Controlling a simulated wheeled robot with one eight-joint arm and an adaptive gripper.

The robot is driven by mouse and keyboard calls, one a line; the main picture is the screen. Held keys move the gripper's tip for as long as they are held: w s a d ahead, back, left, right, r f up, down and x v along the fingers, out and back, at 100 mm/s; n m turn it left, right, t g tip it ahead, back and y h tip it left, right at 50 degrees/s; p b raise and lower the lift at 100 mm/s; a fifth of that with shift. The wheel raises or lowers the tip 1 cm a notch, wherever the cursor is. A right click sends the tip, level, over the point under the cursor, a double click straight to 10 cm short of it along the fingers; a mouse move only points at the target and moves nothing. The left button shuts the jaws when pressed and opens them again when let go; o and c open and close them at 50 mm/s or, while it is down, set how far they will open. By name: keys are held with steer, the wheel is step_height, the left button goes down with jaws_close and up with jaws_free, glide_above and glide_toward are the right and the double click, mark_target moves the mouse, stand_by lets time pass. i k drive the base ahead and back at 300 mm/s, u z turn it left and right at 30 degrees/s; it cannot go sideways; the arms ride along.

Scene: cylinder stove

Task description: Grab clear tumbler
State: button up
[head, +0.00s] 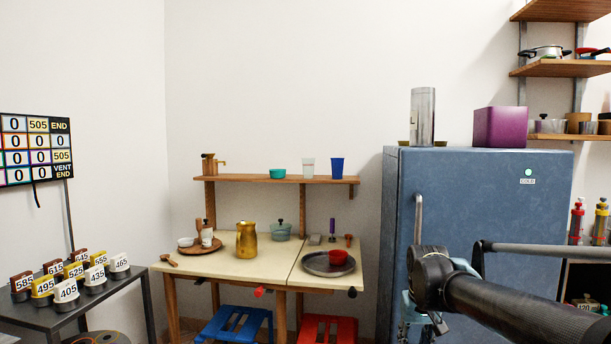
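A whitish, see-through-looking tumbler (308,169) stands upright on the wooden shelf (235,179) above the table. It is between a small teal bowl (277,173) and a blue cup (337,168), apart from both. My arm reaches in from the lower right, in front of the blue fridge. My gripper (418,326) seems to be at its end, low in the picture and partly hidden by the arm's dark joint. It is well to the right of and below the tumbler, not touching it. Its fingers are too unclear to tell open from shut.
The table (230,268) below holds a gold pitcher (246,240), a teal pot (281,231) and a grey tray (318,265) with a red bowl (338,257). The blue fridge (480,190) stands close right of the shelf. Blue and red stools (235,325) sit below.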

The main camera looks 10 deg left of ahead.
mark_target(308, 163)
steer(key=k, duration=1)
steer(key=z, duration=0.05)
steer(key=i, duration=1.3)
steer(key=u, duration=0.95)
steer(key=i, duration=0.85)
steer(key=u, duration=0.65)
